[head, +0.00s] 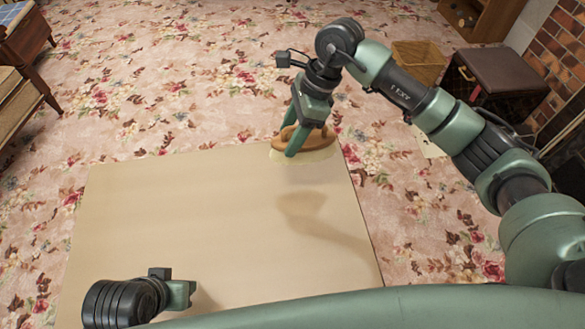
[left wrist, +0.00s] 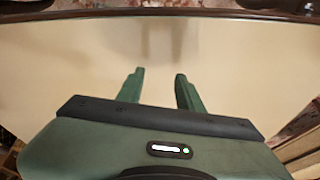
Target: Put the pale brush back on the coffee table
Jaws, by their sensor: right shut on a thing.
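The brush, with a brown wooden back (head: 318,134) and pale bristles (head: 308,156), is in my right gripper (head: 292,138). The gripper points down and is shut on the wooden part. In the head view the brush overlaps the far right corner of the beige coffee table (head: 190,210). A shadow lies on the tabletop, apart from the brush, so the brush looks held above it. My left gripper (head: 182,290) is low over the near left part of the table. In the left wrist view its two fingers (left wrist: 160,85) are apart with nothing between them.
The tabletop is bare. Flowered carpet (head: 190,90) surrounds it. A wicker basket (head: 418,60) and a dark stool (head: 505,72) stand at the back right by a brick fireplace (head: 560,45). Wooden furniture (head: 22,45) stands at the far left.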

